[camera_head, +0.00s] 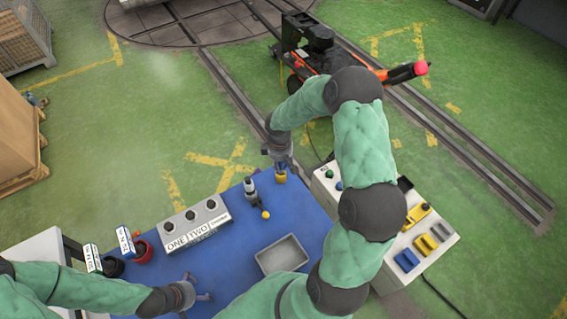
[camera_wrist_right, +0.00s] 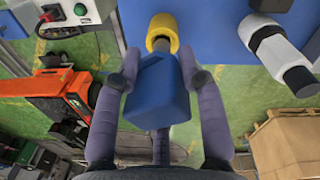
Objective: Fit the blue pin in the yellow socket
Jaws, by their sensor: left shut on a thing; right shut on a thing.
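My right gripper (camera_head: 281,163) is shut on the blue pin, a blue block (camera_wrist_right: 160,92) with a narrow grey end. The yellow socket (camera_head: 281,178) is at the far right part of the blue table, directly at the pin's end; it also shows in the wrist view (camera_wrist_right: 162,23). The grey end lines up with the socket's opening and overlaps it in the wrist view; I cannot tell how deep it sits. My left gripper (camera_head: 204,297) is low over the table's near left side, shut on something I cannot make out.
A black-and-white fixture with a yellow ball (camera_head: 265,214) stands left of the socket. A grey tray (camera_head: 282,256) and a grey box with black knobs (camera_head: 195,223) are on the blue table (camera_head: 240,240). A white bench (camera_head: 425,255) with blue and yellow parts stands at right.

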